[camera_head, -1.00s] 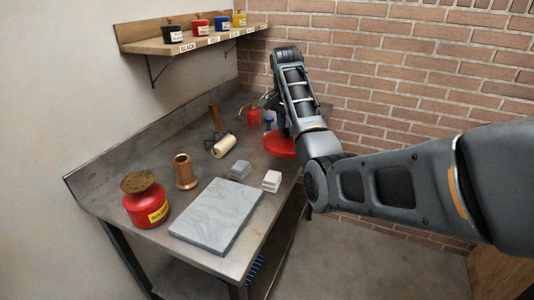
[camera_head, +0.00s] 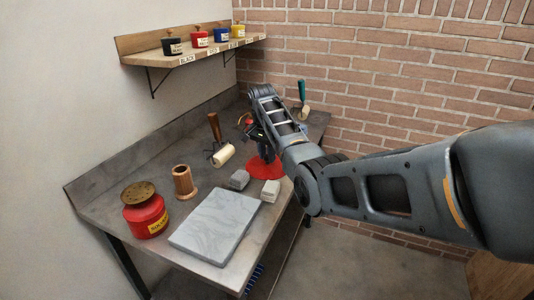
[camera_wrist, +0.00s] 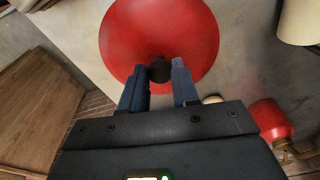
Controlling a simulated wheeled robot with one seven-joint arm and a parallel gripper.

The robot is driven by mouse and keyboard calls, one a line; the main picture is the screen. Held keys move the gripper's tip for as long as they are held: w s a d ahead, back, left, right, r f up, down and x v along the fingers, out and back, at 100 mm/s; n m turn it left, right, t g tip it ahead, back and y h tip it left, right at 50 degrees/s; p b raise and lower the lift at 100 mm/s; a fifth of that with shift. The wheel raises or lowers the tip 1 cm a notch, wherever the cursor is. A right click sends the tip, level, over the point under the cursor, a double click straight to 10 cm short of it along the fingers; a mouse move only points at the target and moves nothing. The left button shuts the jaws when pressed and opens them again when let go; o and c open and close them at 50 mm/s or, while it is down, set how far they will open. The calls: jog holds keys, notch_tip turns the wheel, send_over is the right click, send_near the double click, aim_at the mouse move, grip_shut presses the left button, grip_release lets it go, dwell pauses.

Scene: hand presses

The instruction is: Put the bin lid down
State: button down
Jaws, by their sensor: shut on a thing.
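The bin lid is a red disc (camera_head: 265,169) with a dark knob, over the right side of the grey bench (camera_head: 182,216) in the head view. It fills the top of the wrist view (camera_wrist: 160,25). My gripper (camera_wrist: 161,76) is shut on the knob at the lid's centre. In the head view my wrist and gripper hide part of the lid. I cannot tell whether the lid touches the bench top. No open bin shows.
A grey slab (camera_head: 215,224), a grey block (camera_head: 239,180) and a pale block (camera_head: 270,191) lie nearer. A green-handled tool (camera_head: 302,98) is behind.

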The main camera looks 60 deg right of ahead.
aim_at(265, 166)
jog(key=shift+f, duration=0.15)
jog(key=c, duration=0.8)
grip_release()
jog(key=r, duration=0.4)
jog(key=a+r, duration=0.1)
jog(key=r, duration=0.7)
jog(key=shift+w+a+r, duration=0.1)
jog(key=shift+a+r, duration=0.05)
jog(key=shift+a, duration=0.05)
